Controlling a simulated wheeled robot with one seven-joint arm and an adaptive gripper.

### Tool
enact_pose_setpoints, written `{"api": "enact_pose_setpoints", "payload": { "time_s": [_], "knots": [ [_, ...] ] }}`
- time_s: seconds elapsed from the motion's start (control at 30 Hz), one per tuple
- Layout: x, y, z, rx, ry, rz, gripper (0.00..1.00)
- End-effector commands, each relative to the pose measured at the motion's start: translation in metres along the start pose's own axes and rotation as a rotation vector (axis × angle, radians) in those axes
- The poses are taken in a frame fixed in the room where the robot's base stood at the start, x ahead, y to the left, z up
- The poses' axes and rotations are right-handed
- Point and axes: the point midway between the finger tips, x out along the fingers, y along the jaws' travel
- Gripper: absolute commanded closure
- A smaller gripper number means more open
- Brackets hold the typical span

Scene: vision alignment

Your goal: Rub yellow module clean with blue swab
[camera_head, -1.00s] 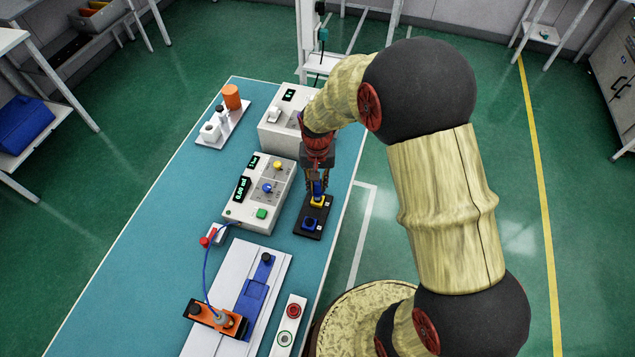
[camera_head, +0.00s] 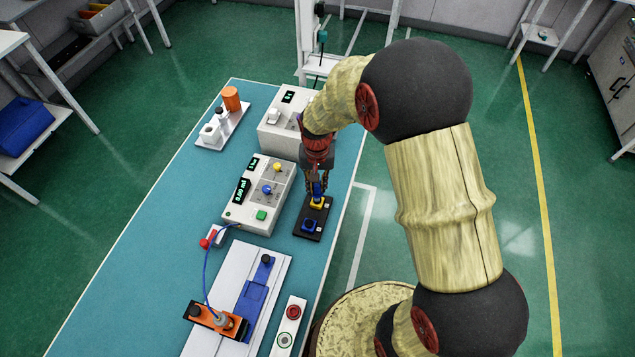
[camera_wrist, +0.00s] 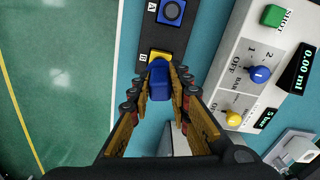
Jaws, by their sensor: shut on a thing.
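My gripper (camera_head: 317,187) is shut on the blue swab (camera_wrist: 159,80), which points down between the fingers in the wrist view. The swab also shows in the head view (camera_head: 318,189). The yellow module (camera_head: 317,203) sits on the black holder (camera_head: 308,231), at the place marked B. In the wrist view the swab's end overlaps the yellow module (camera_wrist: 158,55) and hides part of it. I cannot tell whether they touch. A blue module (camera_wrist: 171,11) sits at place A on the same holder.
A white control box (camera_head: 236,214) with knobs and displays stands just left of the holder. A white fixture (camera_head: 209,337) with a blue slide and an orange block is nearer. A red and green button box (camera_head: 289,325) lies beside it. Bare blue table (camera_head: 150,240) lies at left.

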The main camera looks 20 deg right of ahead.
Motion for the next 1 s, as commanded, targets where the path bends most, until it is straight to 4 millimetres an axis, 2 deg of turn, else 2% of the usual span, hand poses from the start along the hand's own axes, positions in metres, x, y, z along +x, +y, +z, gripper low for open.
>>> {"api": "enact_pose_setpoints", "payload": {
  "time_s": [0.3,0.67,1.0],
  "knots": [
    [0.003,0.001,0.004,0.0,-0.006,0.002,1.0],
    [0.002,0.003,-0.007,0.0,-0.004,0.001,1.0],
    [0.002,0.003,-0.006,0.0,-0.004,0.002,1.0]
  ]
}}
